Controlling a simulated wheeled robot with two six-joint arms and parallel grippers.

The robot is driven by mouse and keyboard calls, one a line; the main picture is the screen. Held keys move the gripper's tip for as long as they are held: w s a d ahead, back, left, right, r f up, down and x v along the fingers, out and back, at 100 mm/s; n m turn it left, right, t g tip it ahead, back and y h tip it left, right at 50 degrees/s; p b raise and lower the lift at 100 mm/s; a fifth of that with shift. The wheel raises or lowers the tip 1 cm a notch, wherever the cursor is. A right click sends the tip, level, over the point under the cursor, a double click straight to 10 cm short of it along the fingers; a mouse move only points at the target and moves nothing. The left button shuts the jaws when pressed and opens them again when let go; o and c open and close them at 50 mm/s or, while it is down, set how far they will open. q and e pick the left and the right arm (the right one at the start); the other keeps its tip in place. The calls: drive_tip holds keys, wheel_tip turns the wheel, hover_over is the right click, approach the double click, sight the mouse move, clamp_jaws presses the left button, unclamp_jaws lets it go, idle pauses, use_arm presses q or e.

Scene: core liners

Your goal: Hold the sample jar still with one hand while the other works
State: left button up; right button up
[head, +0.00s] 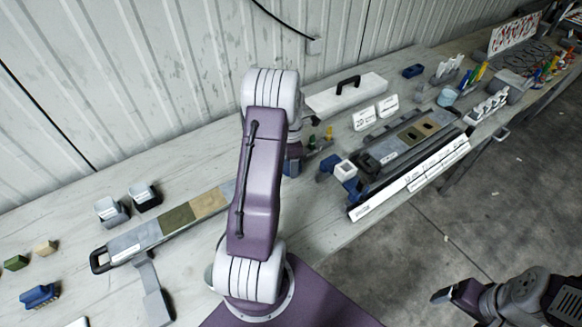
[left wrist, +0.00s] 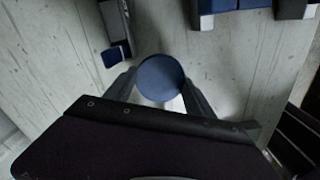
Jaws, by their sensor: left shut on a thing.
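In the left wrist view, the sample jar shows as a round dark-blue lid (left wrist: 160,72) with a small pale patch below it. My left gripper (left wrist: 160,84) has one grey finger on each side of it and is shut on it. In the head view my own arm link hides the jar and most of the left gripper. My right gripper (head: 458,292) is at the lower right of the head view, over the concrete floor, away from the bench. Its fingers are too dark and edge-on to tell whether it is open or shut.
A long tray with coloured sections (head: 132,240) lies on the bench left of my arm. A labelled rack (head: 412,178) lies along the front edge at right, with a blue holder (head: 343,172) beside it. A white case (head: 346,94) stands behind. The left bench has bare patches.

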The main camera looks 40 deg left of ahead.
use_arm(q)
drive_tip(key=shift+s+a, duration=0.2)
wheel_tip(320, 180, down, 4)
drive_tip(key=shift+w+r+p, duration=0.1)
drive_tip(key=shift+r+p, duration=0.1)
drive_tip(key=shift+p, duration=0.1)
drive_tip(key=shift+f, duration=0.35)
drive_tip(key=shift+f, duration=0.1)
drive_tip(key=o, duration=1.3)
